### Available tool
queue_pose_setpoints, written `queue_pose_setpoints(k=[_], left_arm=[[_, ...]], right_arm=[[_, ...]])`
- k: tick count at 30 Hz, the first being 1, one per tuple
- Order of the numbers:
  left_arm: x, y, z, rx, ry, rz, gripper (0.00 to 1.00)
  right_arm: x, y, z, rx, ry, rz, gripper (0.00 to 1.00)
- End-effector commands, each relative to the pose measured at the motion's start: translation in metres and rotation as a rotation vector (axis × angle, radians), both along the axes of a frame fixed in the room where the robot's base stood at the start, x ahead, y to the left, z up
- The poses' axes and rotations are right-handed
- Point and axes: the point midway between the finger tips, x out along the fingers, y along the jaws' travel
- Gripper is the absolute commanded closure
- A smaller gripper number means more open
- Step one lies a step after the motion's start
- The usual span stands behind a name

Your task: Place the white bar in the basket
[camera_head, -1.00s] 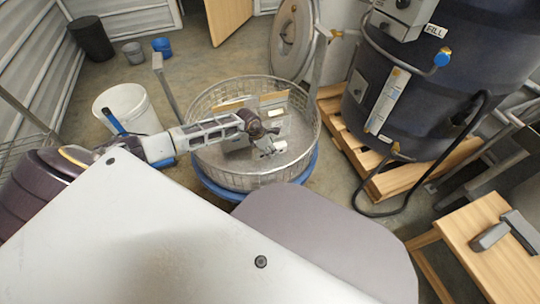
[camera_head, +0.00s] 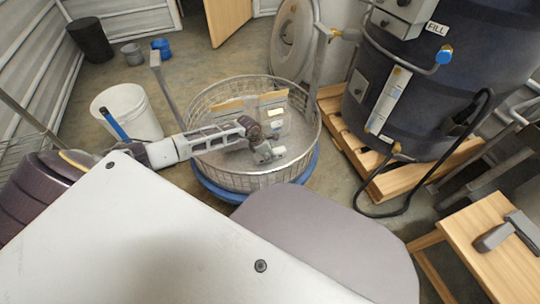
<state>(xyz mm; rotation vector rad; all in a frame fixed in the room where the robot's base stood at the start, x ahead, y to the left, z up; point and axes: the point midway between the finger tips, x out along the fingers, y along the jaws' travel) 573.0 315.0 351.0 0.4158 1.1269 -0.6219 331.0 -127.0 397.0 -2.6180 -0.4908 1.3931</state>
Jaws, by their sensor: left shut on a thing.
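The round wire basket (camera_head: 207,167) stands on a blue round base in the middle of the view. My left arm reaches in over its left rim. My left gripper (camera_head: 272,155) is inside the basket's outline, low and right of its centre, shut on a small white piece (camera_head: 279,150), which looks like the white bar. The gripper hides part of it, and I cannot tell whether it touches the basket floor. My right gripper is not in view.
Pale pieces (camera_head: 277,112) and a tan strip lie farther back in the basket. A white bucket (camera_head: 122,108) stands left, a dark tank (camera_head: 440,80) on a wooden pallet right, and a wooden table (camera_head: 480,245) at lower right. A grey post rises by the basket's left rim.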

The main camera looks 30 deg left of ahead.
Motion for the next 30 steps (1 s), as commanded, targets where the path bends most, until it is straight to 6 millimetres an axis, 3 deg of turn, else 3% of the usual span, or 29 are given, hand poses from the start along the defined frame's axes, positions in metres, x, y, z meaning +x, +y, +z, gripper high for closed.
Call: queue_pose_setpoints(k=[11, 12, 16, 30], left_arm=[[0.0004, -0.0001, -0.0017, -0.001, -0.001, 0.0, 1.0], [0.0001, 0.0, -0.0018, 0.0, 0.0, 0.0, 0.65], [0.0001, -0.0001, -0.0014, 0.0, 0.0, 0.0, 0.48], [0.0001, -0.0001, 0.0009, 0.0, 0.0, 0.0, 0.47]], right_arm=[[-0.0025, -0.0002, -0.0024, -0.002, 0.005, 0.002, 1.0], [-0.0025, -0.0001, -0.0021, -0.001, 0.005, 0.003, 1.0], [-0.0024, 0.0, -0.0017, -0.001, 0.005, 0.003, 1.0], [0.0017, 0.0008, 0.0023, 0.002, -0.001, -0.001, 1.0]])
